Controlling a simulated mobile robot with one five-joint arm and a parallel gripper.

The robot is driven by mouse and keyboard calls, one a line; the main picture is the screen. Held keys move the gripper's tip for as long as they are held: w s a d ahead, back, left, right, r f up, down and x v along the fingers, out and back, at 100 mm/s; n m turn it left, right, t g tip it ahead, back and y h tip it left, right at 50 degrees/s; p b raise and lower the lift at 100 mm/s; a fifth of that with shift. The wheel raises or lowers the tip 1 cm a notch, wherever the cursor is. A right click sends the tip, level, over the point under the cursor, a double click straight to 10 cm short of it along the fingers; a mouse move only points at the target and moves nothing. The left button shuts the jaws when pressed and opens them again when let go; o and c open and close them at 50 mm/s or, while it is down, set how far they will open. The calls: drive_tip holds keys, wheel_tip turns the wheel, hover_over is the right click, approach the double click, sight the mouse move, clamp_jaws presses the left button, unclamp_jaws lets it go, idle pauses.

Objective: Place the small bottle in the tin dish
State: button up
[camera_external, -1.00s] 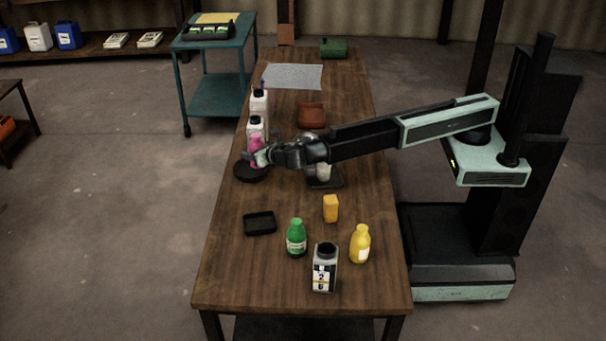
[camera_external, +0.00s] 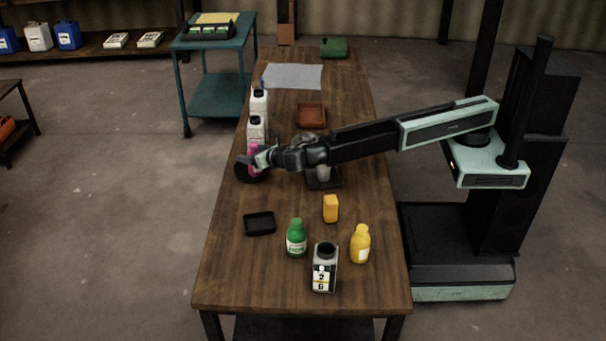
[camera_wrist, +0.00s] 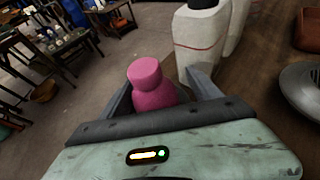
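A small pink bottle (camera_external: 253,157) stands upright near the left edge of the table; its pink cap and shoulder show in the wrist view (camera_wrist: 151,84). My gripper (camera_wrist: 162,82) is around the bottle, with one finger on each side. The fingers are spread, and a gap shows between the bottle and the right finger. The lower part of the bottle is hidden behind my gripper in the wrist view. A grey round metal dish (camera_wrist: 303,88) lies at the right of the wrist view, apart from my gripper. In the external view it is partly hidden behind my arm.
White bottles (camera_external: 257,129) stand just behind the pink one. A dark round dish (camera_external: 243,172) lies beside it. A brown tray (camera_external: 311,113) is farther back. Nearer stand a black tray (camera_external: 260,224), green bottle (camera_external: 296,239), yellow bottle (camera_external: 360,245) and orange block (camera_external: 330,209).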

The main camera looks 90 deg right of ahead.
drive_tip(key=shift+r+p, duration=0.45)
drive_tip(key=shift+p, duration=0.05)
drive_tip(key=p+v, duration=0.4)
drive_tip(key=v, duration=0.8)
drive_tip(key=shift+p, duration=0.4)
drive_tip(key=shift+r, duration=0.15)
